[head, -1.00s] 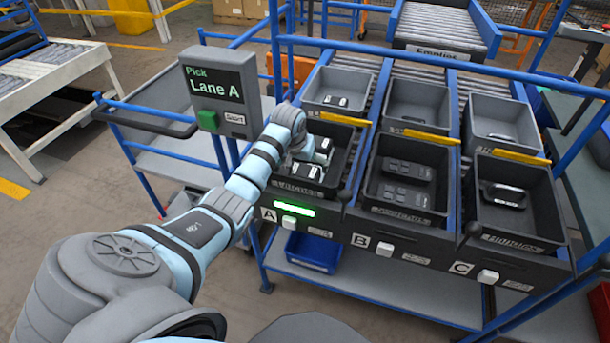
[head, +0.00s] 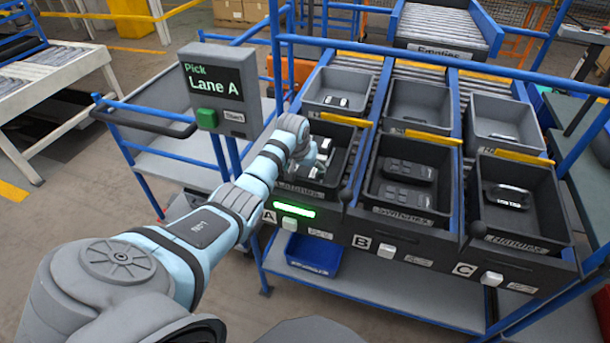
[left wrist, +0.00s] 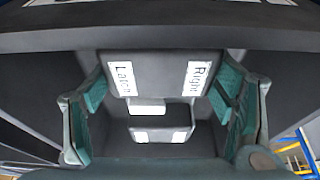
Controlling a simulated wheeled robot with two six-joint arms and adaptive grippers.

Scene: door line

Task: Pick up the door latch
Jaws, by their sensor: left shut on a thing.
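In the left wrist view, a dark grey door latch (left wrist: 157,75) with white labels reading "Latch" and "Right" lies between the teal finger pads of my left gripper (left wrist: 160,100). The gripper is shut on it. Below it in that view, another labelled latch (left wrist: 160,134) lies on the bin floor. In the head view my left gripper (head: 318,163) is inside the front bin of lane A (head: 340,190), and the arm and fingers partly hide the latches there. My right gripper is not in view.
Lane B's front bin (head: 440,212) holds dark plates, and lane C's front bin (head: 560,200) holds a handle. Lighter grey bins stand behind them. The "Pick Lane A" panel (head: 216,82) stands left of the arm. Bin walls surround the gripper closely.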

